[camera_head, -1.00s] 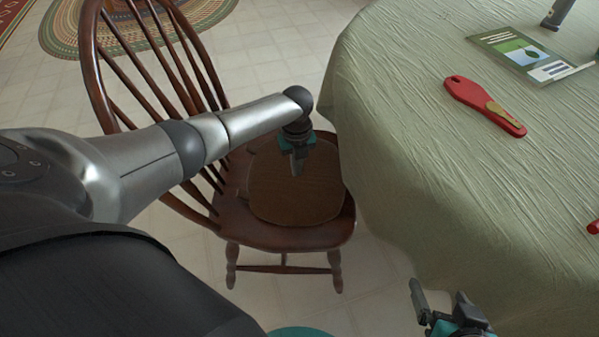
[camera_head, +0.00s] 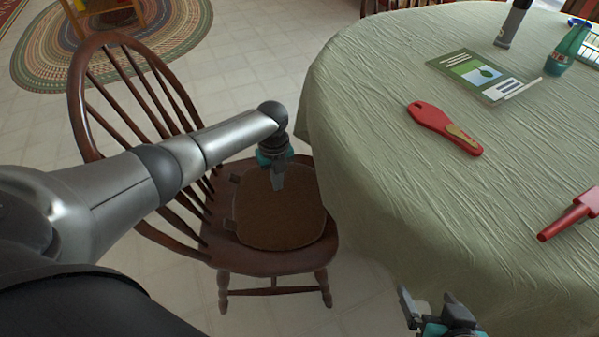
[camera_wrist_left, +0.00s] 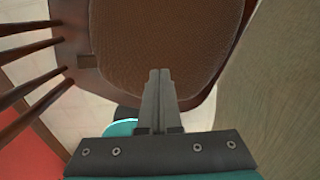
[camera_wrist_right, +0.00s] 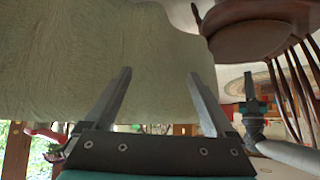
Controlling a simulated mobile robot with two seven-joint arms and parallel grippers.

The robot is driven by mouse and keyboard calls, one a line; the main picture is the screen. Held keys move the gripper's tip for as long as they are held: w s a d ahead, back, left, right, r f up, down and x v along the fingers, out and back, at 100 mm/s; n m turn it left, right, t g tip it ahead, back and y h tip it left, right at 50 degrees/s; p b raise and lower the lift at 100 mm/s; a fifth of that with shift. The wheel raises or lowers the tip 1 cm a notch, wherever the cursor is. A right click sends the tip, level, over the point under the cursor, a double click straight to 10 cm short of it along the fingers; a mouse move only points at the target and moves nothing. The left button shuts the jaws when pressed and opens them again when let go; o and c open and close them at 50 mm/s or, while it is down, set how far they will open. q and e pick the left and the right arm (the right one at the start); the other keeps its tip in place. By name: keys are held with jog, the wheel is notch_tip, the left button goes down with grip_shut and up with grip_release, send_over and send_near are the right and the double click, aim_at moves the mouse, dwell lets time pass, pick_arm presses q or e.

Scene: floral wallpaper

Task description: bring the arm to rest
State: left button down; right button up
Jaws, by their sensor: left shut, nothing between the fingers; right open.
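My left gripper (camera_head: 278,178) hangs at the end of my left arm, above or in front of the chair seat in the head view. Its fingers are together and empty, as the left wrist view (camera_wrist_left: 158,100) also shows. My right gripper (camera_head: 428,310) is low at the bottom edge of the head view, beside the table's near edge. In the right wrist view (camera_wrist_right: 160,90) its fingers are spread apart with nothing between them. The rest of my right arm is out of the head view.
A wooden chair (camera_head: 275,258) with a brown cushion (camera_head: 275,220) stands left of the cloth-covered table (camera_head: 375,200). On the table lie a red tool (camera_head: 440,125), a red-handled item (camera_head: 570,215) and a green booklet (camera_head: 470,72). A teal bottle (camera_head: 567,50) stands behind. Open floor lies left.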

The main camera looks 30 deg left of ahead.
pick_arm(q)
jog(key=s+d+f+n+t+h, duration=0.1)
jog(key=s+d+n+h, duration=0.1)
jog(key=s+d+n, duration=1)
jog(key=s+r+n+t+y, duration=0.2)
jog(key=s+r+n+t, duration=0.1)
jog(key=s+r+n, duration=0.75)
pick_arm(e)
jog(key=s+d+f+g+h, duration=0.2)
jog(key=s+d+g, duration=0.3)
jog(key=s+d, duration=0.15)
pick_arm(q)
notch_tip(320, 180, down, 18)
jog(key=a+n+g+p, duration=0.1)
jog(key=a+p, duration=0.1)
jog(key=p, duration=0.2)
pick_arm(e)
notch_tip(320, 180, down, 17)
pick_arm(q)
jog(key=s+a+f+p, duration=0.3)
jog(key=s+a+f, duration=0.3)
jog(key=s+f, duration=0.5)
jog(key=shift+s+g+y+p, duration=0.3)
jog(key=shift+s, duration=0.55)
pick_arm(e)
jog(key=s+d+f+g+h, duration=0.1)
jog(key=s+d+f, duration=0.5)
jog(key=s+f, duration=0.4)
jog(key=shift+s+f, duration=0.35)
jog(key=shift+s, duration=0.5)
